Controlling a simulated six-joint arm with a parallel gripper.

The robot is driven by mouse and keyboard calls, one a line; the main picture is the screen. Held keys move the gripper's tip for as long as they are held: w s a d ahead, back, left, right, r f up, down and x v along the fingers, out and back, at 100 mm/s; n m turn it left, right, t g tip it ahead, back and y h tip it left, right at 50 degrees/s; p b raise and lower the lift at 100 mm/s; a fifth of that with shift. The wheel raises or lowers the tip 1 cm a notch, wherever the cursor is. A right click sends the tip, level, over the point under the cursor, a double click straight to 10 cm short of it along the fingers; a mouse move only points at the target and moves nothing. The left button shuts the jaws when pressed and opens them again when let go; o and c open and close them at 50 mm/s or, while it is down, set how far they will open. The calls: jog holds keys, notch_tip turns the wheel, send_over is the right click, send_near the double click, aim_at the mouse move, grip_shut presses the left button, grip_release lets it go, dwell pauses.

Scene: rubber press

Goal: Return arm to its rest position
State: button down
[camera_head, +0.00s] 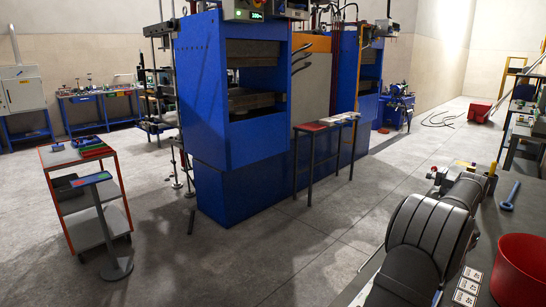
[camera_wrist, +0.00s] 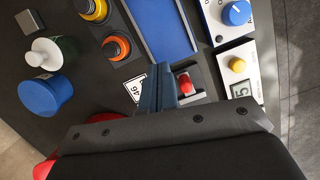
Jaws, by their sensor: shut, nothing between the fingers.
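My gripper (camera_wrist: 160,78) shows in the wrist view as two dark blue fingers set together. It is shut with nothing between the fingers. The fingertips are over a dark panel, beside a red button (camera_wrist: 185,84) and a white label marked 46 (camera_wrist: 135,88). I cannot tell the height above the panel. In the head view my dark grey arm (camera_head: 430,232) is at the lower right, above a dark bench; the fingers cannot be made out there.
The wrist view shows a blue tray (camera_wrist: 160,28), orange knob (camera_wrist: 116,47), blue round container (camera_wrist: 46,93) and control box with blue dial (camera_wrist: 237,13). In the head view, a red bucket (camera_head: 522,268) stands near my arm, a blue press (camera_head: 225,130) beyond open floor.

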jog(key=s+a+y, duration=0.1)
jog(key=s+a, duration=0.4)
jog(key=s, duration=0.1)
jog(key=shift+s+a+r+g, duration=0.2)
jog(key=shift+a+r+g, duration=0.2)
jog(key=shift+r, duration=0.05)
jog(key=c, duration=0.9)
grip_release()
jog(key=shift+c, duration=0.2)
jog(key=o, duration=0.4)
jog(key=shift+w+d+r, duration=0.15)
jog(key=shift+w+r, duration=0.05)
jog(key=shift+r, duration=0.05)
jog(key=o, duration=0.5)
jog(key=w+r+t+h, duration=0.1)
jog(key=w+d+r+t+h, duration=0.1)
jog(key=r, duration=0.1)
jog(key=shift+d+n, duration=0.1)
jog(key=shift+n, duration=0.3)
jog(key=shift+o, duration=0.2)
jog(key=w+d+r+n+t+h, duration=0.1)
jog(key=w+d+r+t+h, duration=0.2)
jog(key=r, duration=0.5)
jog(key=w+d+f+h, duration=0.1)
jog(key=w+d+f, duration=0.1)
jog(key=f, duration=0.7)
jog(key=shift+w+t+h, duration=0.3)
jog(key=shift+w, duration=0.55)
